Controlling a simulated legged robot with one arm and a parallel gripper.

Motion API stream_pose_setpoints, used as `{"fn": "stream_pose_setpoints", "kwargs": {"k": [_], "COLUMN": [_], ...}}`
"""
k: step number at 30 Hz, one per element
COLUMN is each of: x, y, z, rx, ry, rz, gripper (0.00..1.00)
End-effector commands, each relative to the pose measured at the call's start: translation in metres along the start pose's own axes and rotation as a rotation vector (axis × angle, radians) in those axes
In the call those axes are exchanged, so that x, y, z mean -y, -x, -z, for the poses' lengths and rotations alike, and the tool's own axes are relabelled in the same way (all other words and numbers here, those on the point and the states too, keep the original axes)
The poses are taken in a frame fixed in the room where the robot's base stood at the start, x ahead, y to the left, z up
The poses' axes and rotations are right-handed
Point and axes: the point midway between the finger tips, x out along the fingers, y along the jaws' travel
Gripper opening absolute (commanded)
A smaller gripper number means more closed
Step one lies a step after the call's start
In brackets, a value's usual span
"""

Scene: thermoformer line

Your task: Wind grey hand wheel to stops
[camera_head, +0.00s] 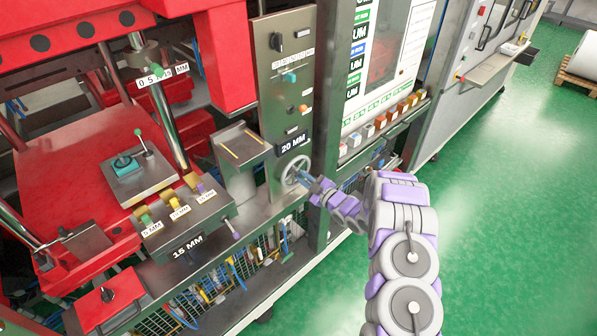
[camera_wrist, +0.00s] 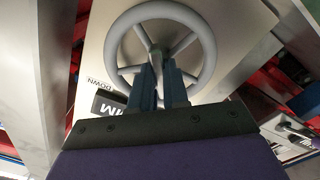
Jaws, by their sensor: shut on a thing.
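The grey hand wheel (camera_head: 294,172) is mounted low on a grey upright panel, just under a black "20 MM" plate (camera_head: 293,141). In the wrist view the wheel (camera_wrist: 119,38) shows its round rim and several spokes face-on. My gripper (camera_head: 303,178) reaches the wheel from the right. In the wrist view its two blue fingers (camera_wrist: 160,72) are close together at the wheel's lower middle, shut on a spoke or handle near the hub. The fingertips hide the exact part held. A label reading "DOWN" (camera_wrist: 101,84) sits left of the fingers.
The upright panel (camera_head: 275,75) carries knobs and buttons above the wheel. A grey box (camera_head: 241,148) stands left of it. A red press (camera_head: 75,160) fills the left side. Green floor (camera_head: 510,220) is clear at right.

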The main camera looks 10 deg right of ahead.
Motion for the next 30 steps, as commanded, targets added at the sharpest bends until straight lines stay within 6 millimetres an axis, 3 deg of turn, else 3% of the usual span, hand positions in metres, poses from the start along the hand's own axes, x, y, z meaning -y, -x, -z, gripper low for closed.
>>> {"fn": "stream_pose_setpoints", "kwargs": {"k": [15, 25, 26, 30], "x": [0.0060, 0.0058, 0.0062, 0.0050], "y": [0.0000, -0.0005, -0.0006, -0.0003], "z": [-0.0001, 0.0012, 0.0009, 0.0011], "rx": [0.004, 0.003, 0.003, 0.002], "ry": [-0.108, -0.324, -0.321, -0.318], "rz": [0.010, 0.009, 0.009, 0.006], "gripper": [0.00, 0.00, 0.18, 0.31]}}
